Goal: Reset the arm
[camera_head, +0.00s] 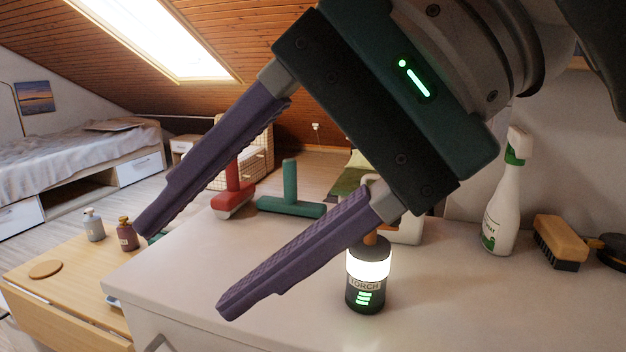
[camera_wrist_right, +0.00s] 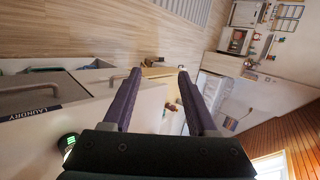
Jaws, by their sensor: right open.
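My right gripper (camera_head: 182,270) fills the middle of the head view, its arm coming in from the upper right. Its two purple fingers are spread wide with nothing between them. It hangs over the white cabinet top (camera_head: 270,255), close to the camera. In the right wrist view the fingers of my right gripper (camera_wrist_right: 156,75) also stand apart and empty. My left gripper is not in the head view.
A spray bottle (camera_head: 505,200), a brush (camera_head: 560,242), a green T-shaped tool (camera_head: 290,205) and a red one (camera_head: 233,190) are on the cabinet. A wooden table (camera_head: 60,255) holds two small bottles.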

